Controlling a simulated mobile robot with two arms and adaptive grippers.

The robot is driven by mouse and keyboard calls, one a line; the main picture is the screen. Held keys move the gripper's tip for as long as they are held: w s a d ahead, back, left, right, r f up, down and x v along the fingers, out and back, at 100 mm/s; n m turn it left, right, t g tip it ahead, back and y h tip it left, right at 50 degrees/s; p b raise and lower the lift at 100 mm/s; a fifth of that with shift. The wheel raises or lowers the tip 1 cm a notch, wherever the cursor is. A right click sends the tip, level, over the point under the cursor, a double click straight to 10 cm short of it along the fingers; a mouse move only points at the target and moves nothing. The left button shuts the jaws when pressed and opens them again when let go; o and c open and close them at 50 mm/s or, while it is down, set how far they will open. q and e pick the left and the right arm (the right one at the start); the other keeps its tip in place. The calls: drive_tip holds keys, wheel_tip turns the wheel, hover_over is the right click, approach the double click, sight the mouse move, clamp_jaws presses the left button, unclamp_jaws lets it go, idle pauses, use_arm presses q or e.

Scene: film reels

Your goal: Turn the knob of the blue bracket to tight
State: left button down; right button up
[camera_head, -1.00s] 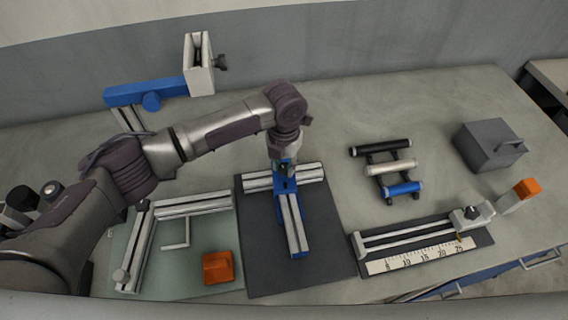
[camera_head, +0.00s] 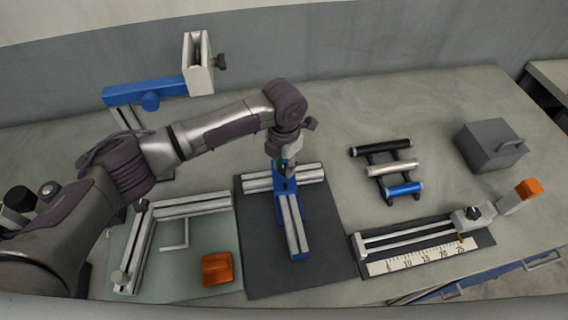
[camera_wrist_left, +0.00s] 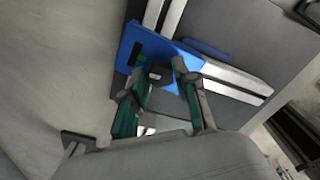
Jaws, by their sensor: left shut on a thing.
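The blue bracket (camera_head: 285,188) sits where two silver rails meet in a T on a dark mat (camera_head: 258,272). It also shows in the left wrist view (camera_wrist_left: 188,58), with a small dark and green mark on its face. Its dark knob (camera_wrist_left: 159,73) stands up from the blue plate. My left gripper (camera_head: 284,170) points down over the bracket, its green-padded fingers (camera_wrist_left: 161,78) shut on the knob, one on each side. In the head view the gripper hides the knob. My right gripper is in neither view.
Left of the mat lie a greenish board (camera_head: 120,235) with rails and an orange block (camera_head: 217,268). Right are a rack of three bars (camera_head: 404,167), a ruler slide (camera_head: 420,258) and a grey box (camera_head: 489,146). A blue-armed stand (camera_head: 145,92) is at the back left.

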sight(284, 168)
use_arm(q)
drive_tip(key=shift+m, duration=0.4)
idle(1.5)
idle(0.4)
drive_tip(key=c, duration=0.9)
unclamp_jaws()
drive_tip(key=shift+o, duration=0.2)
wheel_tip(284, 168, up, 12)
